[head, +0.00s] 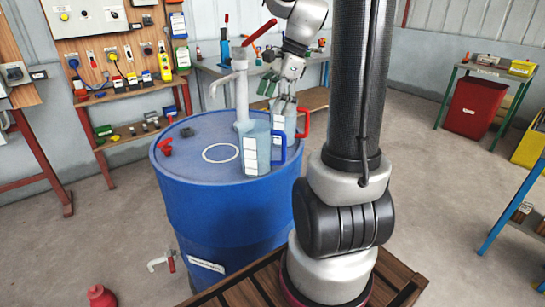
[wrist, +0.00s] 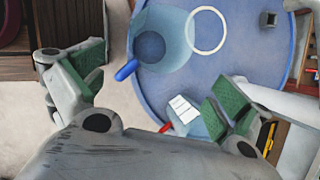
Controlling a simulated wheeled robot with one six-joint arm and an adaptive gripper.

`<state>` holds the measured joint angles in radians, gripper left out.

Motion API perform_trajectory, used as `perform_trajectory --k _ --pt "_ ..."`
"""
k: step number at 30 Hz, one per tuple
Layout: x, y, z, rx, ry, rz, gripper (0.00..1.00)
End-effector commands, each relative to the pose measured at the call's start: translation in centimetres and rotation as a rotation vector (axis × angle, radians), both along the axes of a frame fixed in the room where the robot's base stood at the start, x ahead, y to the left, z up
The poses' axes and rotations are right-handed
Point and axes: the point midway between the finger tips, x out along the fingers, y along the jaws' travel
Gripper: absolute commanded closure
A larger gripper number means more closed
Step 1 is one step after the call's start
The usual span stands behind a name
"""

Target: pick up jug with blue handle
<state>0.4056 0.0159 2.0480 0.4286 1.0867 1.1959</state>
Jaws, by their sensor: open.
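The jug with the blue handle (head: 256,152) is pale and translucent. It stands upright on the lid of a blue barrel (head: 215,225), its handle to the right. In the wrist view this jug (wrist: 160,42) is seen from above, its blue handle at the lower left. A similar jug with a red handle (head: 284,122) stands just behind it; in the wrist view that jug (wrist: 184,108) is partly hidden by the right finger. My gripper (head: 278,95) is open and empty, above and near the red-handled jug. Its green-padded fingers (wrist: 157,86) are spread apart, touching neither jug visibly.
A pale pump pipe (head: 240,90) with a red lever rises from the barrel beside the jugs. A white ring (head: 220,153) and a red cap (head: 165,146) are on the lid. A workbench (head: 205,70) stands behind. Open floor lies to the right.

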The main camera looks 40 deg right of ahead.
Motion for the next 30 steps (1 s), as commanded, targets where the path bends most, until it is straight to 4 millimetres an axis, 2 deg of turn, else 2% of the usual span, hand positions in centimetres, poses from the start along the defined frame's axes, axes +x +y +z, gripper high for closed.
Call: perform_trajectory --k 3,7,24,30 --pt "0.1 0.4 0.2 0.040 0.042 -0.129 0.00" --pt "0.1 0.6 -0.1 0.056 0.073 -0.204 0.00" --pt "0.8 3.6 -6.7 0.056 0.079 -0.214 0.00" --pt "0.9 3.7 -7.0 0.057 0.077 -0.214 0.00"
